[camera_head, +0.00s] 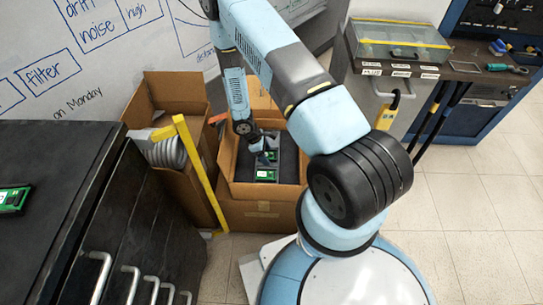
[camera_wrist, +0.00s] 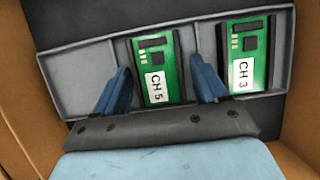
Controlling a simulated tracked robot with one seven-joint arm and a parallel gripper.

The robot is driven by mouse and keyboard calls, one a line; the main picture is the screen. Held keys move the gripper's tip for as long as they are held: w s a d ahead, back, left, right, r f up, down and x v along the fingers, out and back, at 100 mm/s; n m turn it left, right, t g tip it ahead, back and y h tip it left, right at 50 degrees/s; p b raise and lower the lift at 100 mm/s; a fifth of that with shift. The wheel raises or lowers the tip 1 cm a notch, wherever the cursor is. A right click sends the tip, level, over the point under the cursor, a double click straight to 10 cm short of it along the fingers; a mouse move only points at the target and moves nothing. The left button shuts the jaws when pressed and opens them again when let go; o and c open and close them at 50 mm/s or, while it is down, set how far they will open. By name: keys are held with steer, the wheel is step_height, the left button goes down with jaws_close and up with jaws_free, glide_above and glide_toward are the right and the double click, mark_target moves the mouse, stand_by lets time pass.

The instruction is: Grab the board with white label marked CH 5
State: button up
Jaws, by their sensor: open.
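The green board with the white CH 5 label (camera_wrist: 157,68) lies in a middle compartment of a grey tray (camera_wrist: 85,80) in the wrist view. A second green board, labelled CH 3 (camera_wrist: 245,55), lies in the compartment to its right. My gripper (camera_wrist: 160,80) is open, with one blue finger on each side of the CH 5 board's label end. I cannot tell whether the fingers touch the board. In the head view my gripper (camera_head: 261,157) reaches down into an open cardboard box, and green boards (camera_head: 266,174) show there, their labels too small to read.
The box walls (camera_head: 229,165) stand close around my gripper. A yellow post (camera_head: 200,170) and another open box (camera_head: 175,95) are to the left. A black cabinet (camera_head: 60,150) with another green board (camera_head: 14,199) stands further left.

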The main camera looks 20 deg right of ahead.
steer(key=c, duration=0.8)
